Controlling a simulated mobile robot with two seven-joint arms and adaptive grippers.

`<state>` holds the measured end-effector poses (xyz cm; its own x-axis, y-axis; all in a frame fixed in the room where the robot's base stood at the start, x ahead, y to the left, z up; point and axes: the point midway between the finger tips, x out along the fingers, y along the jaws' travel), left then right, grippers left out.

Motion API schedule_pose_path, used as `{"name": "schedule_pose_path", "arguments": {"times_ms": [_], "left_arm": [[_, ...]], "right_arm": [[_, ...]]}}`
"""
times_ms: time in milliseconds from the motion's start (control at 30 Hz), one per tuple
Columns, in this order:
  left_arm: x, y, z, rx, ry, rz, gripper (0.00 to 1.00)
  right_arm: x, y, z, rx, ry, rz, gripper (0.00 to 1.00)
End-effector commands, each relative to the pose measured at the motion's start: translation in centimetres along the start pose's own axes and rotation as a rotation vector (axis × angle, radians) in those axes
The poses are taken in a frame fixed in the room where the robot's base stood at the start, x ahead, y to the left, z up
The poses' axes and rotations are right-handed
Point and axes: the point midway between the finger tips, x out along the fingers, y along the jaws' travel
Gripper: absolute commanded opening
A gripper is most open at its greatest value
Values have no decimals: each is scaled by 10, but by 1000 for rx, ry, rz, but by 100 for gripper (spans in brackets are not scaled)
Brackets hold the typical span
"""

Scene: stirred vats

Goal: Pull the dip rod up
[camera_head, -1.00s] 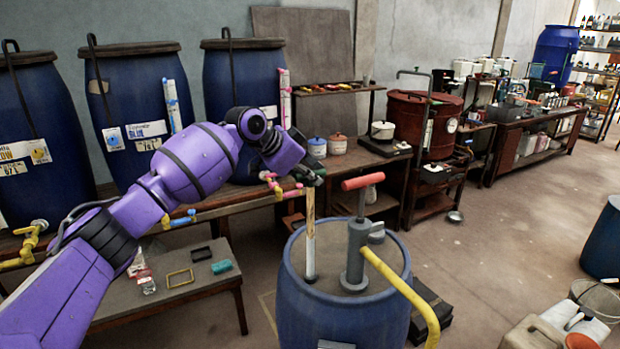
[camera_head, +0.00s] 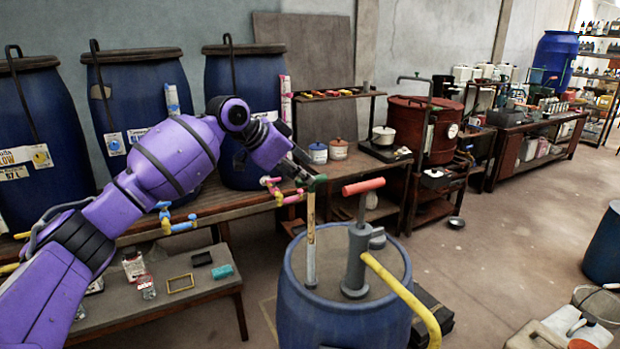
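The dip rod (camera_head: 311,242) is a pale, upright stick with markings, standing in the top of the blue drum (camera_head: 335,318) in the foreground. Its lower end goes into the grey lid (camera_head: 330,290). My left gripper (camera_head: 315,183) is at the rod's upper end, reaching in from the left, with a dark green part at its tip. The gripper is small and dark here, so its finger gap and its hold on the rod cannot be made out. My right gripper is out of view.
A grey hand pump (camera_head: 357,255) with a red handle (camera_head: 363,186) and a yellow spout (camera_head: 405,295) stands on the drum, close right of the rod. Behind are a wooden bench (camera_head: 215,206) and several blue barrels. A low table (camera_head: 190,300) stands at left.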

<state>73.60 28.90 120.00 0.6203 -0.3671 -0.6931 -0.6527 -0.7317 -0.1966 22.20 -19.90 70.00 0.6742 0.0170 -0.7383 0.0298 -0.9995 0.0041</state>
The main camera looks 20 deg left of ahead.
Motion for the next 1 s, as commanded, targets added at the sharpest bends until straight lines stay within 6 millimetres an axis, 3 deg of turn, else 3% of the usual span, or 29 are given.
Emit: {"name": "schedule_pose_path", "arguments": {"times_ms": [200,400,1000], "left_arm": [[-45,0,0,2,-1,-2,36],[-66,0,0,0,0,0,36],[-70,0,0,0,1,1,36]], "right_arm": [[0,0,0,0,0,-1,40],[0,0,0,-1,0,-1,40],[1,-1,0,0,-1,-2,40]]}}
